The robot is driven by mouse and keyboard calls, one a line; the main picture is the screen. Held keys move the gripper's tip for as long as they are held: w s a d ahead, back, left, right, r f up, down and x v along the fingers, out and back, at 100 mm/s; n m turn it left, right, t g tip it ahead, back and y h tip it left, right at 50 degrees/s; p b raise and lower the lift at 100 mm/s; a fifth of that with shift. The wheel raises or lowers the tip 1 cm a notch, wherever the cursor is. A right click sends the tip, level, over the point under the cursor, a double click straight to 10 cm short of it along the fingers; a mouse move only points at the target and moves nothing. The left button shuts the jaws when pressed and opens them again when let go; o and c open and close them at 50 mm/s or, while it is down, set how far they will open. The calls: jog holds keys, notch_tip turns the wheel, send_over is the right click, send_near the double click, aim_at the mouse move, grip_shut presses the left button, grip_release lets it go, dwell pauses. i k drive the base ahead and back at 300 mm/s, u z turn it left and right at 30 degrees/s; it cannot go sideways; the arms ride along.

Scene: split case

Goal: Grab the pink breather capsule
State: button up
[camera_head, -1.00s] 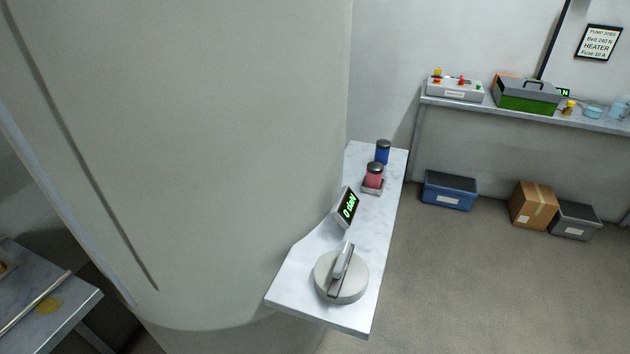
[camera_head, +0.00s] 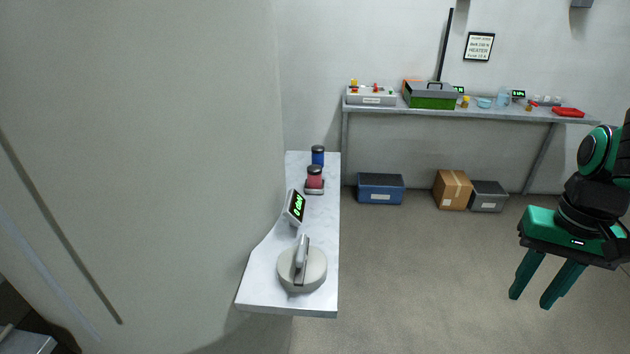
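The pink capsule (camera_head: 314,178) has a dark cap and stands upright on a small grey base on the narrow marble shelf (camera_head: 262,293). A blue capsule (camera_head: 318,157) with a dark cap stands just behind it. My gripper (camera_head: 533,288) is at the far right of the view, green with two fingers pointing down. The fingers are apart with nothing between them. It is well to the right of the shelf, over the floor.
A large pale column (camera_head: 140,150) borders the shelf on the left. A display (camera_head: 295,206) and a round grey lidded object (camera_head: 303,270) stand nearer on the shelf. A long back bench (camera_head: 420,110) holds boxes and small items. The floor between is clear.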

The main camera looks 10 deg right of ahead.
aim_at(314, 172)
jog(key=u, duration=0.1)
jog(key=i, duration=1)
jog(key=z, duration=0.1)
